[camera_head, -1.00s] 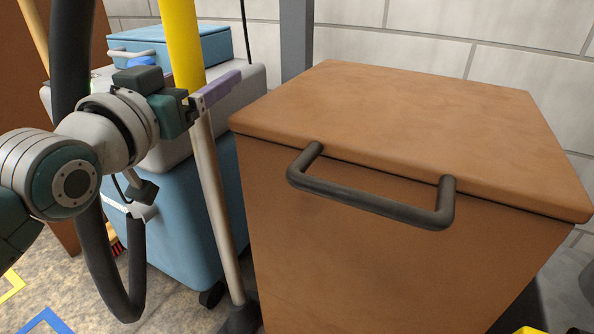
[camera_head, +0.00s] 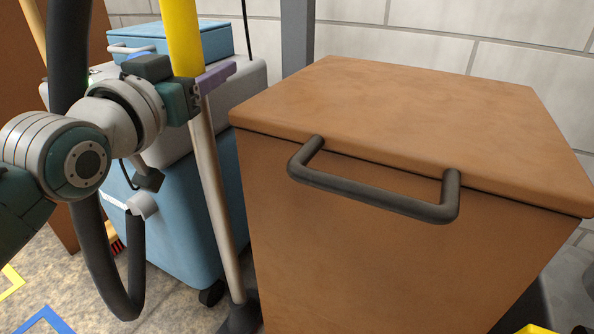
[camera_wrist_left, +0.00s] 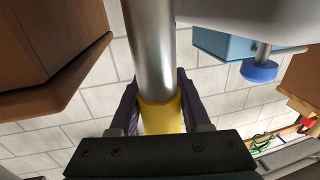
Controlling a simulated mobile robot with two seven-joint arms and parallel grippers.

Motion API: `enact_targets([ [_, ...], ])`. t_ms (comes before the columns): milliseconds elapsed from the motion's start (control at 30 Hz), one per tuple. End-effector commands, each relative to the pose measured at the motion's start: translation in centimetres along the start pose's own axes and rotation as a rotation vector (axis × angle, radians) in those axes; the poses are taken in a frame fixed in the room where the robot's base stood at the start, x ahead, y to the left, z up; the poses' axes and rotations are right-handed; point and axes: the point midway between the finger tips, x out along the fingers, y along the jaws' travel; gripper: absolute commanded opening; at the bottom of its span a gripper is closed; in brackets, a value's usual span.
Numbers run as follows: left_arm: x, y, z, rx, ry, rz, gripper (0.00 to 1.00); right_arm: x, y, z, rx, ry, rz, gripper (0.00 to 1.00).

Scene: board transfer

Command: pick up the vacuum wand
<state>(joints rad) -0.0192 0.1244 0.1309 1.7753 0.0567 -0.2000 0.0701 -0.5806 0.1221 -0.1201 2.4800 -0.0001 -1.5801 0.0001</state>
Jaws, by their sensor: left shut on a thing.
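The vacuum wand (camera_head: 217,200) stands nearly upright, slightly tilted, beside the blue vacuum body (camera_head: 185,225). It has a yellow upper part, a metal tube and a dark foot on the floor. In the left wrist view the wand (camera_wrist_left: 152,50) runs between the two purple fingers (camera_wrist_left: 160,105), with the yellow part at the grip. My right gripper is out of view.
A large brown lidded box (camera_head: 400,120) with a dark handle (camera_head: 375,195) stands close to the right of the wand. A black hose (camera_head: 108,265) loops down on the left. A blue case (camera_head: 170,42) sits on the vacuum's grey top. Tiled wall behind.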

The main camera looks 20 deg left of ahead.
Motion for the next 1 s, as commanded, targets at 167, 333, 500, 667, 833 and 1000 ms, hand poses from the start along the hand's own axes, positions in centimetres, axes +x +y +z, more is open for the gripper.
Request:
enact_targets([
  [167,0.0,0.0,0.1,0.000,-0.001,0.000,0.00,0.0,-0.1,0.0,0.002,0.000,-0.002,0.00],
  [333,0.0,0.0,-0.1,0.000,0.004,0.000,0.00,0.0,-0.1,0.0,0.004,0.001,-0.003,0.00],
  [500,0.0,0.0,-0.8,0.000,0.005,0.000,0.00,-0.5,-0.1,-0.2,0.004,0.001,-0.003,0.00],
  [667,0.0,0.0,-2.9,0.000,0.005,0.000,0.00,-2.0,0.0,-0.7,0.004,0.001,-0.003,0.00],
  [833,0.0,0.0,-7.2,0.000,0.008,0.000,0.00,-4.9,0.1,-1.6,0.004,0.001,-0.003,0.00],
  [1000,0.0,0.0,-12.6,0.001,0.009,0.000,0.00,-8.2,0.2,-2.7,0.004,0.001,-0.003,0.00],
])
